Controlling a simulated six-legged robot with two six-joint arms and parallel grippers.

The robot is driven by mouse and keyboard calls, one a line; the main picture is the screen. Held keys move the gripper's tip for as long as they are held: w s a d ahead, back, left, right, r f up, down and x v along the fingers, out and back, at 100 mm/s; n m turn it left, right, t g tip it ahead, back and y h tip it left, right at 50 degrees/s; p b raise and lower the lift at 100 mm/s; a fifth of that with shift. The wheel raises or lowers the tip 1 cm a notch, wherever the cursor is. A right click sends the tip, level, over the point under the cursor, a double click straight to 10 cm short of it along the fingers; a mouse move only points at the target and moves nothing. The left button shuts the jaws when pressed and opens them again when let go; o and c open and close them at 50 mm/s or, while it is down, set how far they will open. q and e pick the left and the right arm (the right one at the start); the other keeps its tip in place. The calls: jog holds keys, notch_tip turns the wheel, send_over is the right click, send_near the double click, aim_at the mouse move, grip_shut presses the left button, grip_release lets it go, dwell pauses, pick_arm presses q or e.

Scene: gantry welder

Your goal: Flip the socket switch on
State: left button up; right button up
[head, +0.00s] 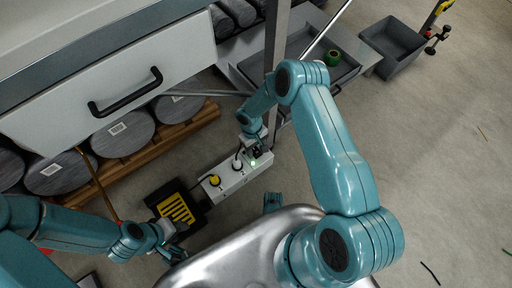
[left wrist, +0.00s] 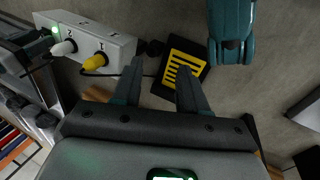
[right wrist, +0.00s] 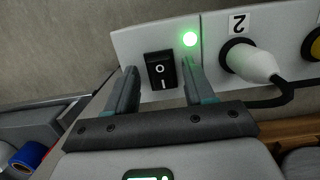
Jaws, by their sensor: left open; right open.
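The white socket box (head: 228,184) lies on the floor with a white plug and a yellow plug in it. Its black rocker switch (right wrist: 160,70), marked O and I, is at the end beside a lit green lamp (right wrist: 190,39). My right gripper (head: 256,151) is open at that end. In the right wrist view its fingers stand either side of the switch; contact cannot be told. My left gripper (head: 178,237) is open and empty near a black pad with yellow stripes (head: 176,208). The socket box also shows in the left wrist view (left wrist: 112,46).
A pallet (head: 150,143) with grey rolls lies below a drawer cabinet (head: 170,45) at the left. A metal post (head: 275,50) stands behind the socket box. A grey bin (head: 392,44) is at the back right. The floor at the right is mostly clear.

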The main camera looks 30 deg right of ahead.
notch_tip(320, 180, up, 16)
jog(key=w+p, duration=0.2)
jog(key=p, duration=0.3)
jog(key=shift+w+a, duration=0.2)
jog(key=shift+w, duration=0.15)
